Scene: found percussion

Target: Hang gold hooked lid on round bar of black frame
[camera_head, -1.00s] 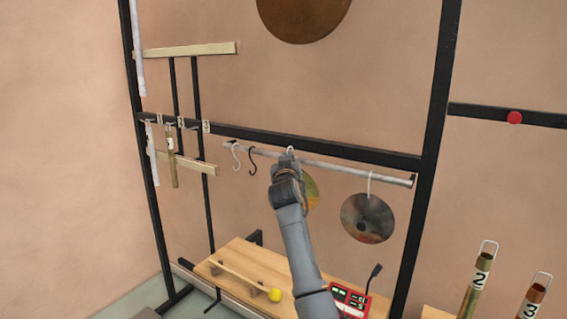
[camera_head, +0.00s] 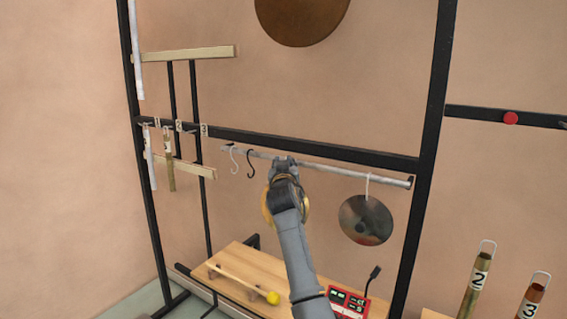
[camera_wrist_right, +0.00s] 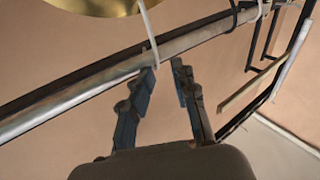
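The gold lid (camera_wrist_right: 90,5) shows at the top of the right wrist view. In the head view its rim (camera_head: 267,208) peeks out on both sides of my right wrist. Its white hook (camera_wrist_right: 148,28) crosses the round bar (camera_wrist_right: 60,102), its end beside a fingertip; whether it rests on the bar I cannot tell. My left gripper is not in view.
A dark lid (camera_head: 366,220) hangs right on the bar. A white hook (camera_head: 235,160) and a black hook (camera_head: 250,163) hang left. Below are a wooden bench (camera_head: 240,262), a yellow-headed mallet (camera_head: 272,298) and a red device (camera_head: 347,301). A bronze gong (camera_head: 300,20) is above.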

